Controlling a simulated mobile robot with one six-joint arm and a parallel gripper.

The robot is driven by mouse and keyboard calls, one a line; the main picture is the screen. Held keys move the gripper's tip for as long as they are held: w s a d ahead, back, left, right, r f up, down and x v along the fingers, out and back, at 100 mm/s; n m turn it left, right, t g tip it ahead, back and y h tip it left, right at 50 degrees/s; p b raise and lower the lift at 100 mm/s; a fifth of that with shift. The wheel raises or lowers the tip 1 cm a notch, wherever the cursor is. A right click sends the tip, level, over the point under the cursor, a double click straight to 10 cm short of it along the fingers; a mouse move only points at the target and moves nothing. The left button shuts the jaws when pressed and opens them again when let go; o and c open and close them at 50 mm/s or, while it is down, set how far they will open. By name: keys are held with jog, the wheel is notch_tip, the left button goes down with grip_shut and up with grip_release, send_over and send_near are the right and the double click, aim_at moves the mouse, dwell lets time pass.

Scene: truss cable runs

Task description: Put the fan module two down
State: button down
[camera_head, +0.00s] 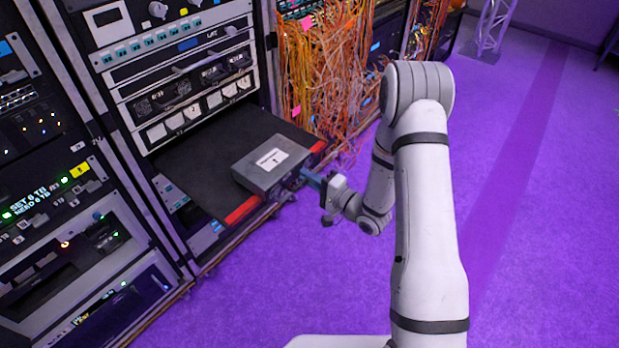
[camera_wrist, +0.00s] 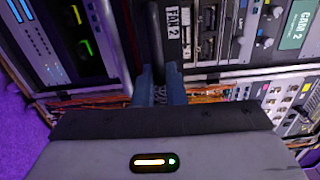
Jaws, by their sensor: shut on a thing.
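The fan module two is a grey box (camera_head: 262,180) with a white label on top. It is over the front right part of a black pulled-out shelf (camera_head: 200,157), level or nearly so. I cannot tell whether it rests on the shelf or hangs just above it. In the wrist view its dark face (camera_wrist: 198,62) bears a "FAN 2" label. My gripper (camera_head: 308,178) reaches it from the front right. Its blue fingers (camera_wrist: 159,85) are shut on a dark bar handle of the module. The handle is mostly hidden in the head view.
The shelf has red strips (camera_head: 243,211) at its front corners. A rack of white-numbered units (camera_head: 200,105) stands behind it, and another rack (camera_head: 50,200) is at left. Loose orange cables (camera_head: 325,75) hang at the right.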

jog(key=shift+f, duration=0.15)
jog(key=c, duration=1.5)
grip_release()
